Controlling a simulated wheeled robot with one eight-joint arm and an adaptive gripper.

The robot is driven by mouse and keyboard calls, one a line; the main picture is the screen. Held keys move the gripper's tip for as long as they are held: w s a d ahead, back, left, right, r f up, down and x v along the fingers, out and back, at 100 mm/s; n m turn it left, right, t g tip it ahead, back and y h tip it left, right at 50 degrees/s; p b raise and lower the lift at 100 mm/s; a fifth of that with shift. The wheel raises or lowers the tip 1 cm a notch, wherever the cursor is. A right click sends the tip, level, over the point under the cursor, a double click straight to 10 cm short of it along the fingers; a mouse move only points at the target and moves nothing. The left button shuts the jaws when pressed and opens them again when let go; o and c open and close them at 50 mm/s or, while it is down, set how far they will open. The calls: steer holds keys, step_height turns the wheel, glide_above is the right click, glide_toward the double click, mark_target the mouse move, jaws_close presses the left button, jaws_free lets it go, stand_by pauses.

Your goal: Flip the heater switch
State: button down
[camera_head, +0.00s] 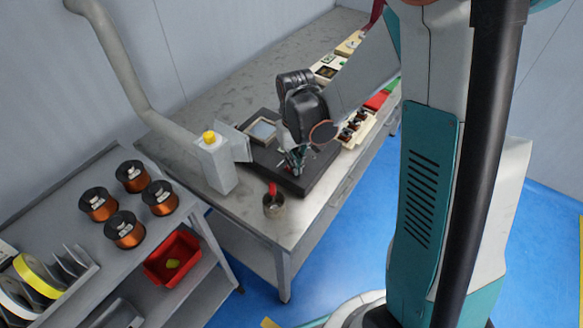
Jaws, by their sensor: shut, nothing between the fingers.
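No part is plainly a heater switch at this size. A dark flat unit (270,177) with a pale square window (262,131) lies on the grey bench. My gripper (293,167) is shut and empty, pointing down over the right part of this unit; whether it touches cannot be told. My wrist hides part of the unit behind it. A grey box (217,172) with a yellow top (209,138) stands left of the unit at the pipe's end. A small metal cup (274,209) with a red piece (272,189) stands at the bench's front corner.
A cream tray of small dark parts (357,130) lies right of my gripper, with more trays behind. A lower-left shelf holds several copper wire spools (125,232) and a red bin (172,258). Bare bench (235,98) lies behind the dark unit.

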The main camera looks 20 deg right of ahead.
steer(key=shift+f, duration=0.2)
steer(key=shift+r+p, duration=2.25)
steer(key=shift+r, duration=1.3)
steer(key=s+r+m+t+b, duration=0.1)
steer(key=s+r+t, duration=0.6)
steer(key=s+r, duration=0.8)
steer(key=shift+r, duration=0.55)
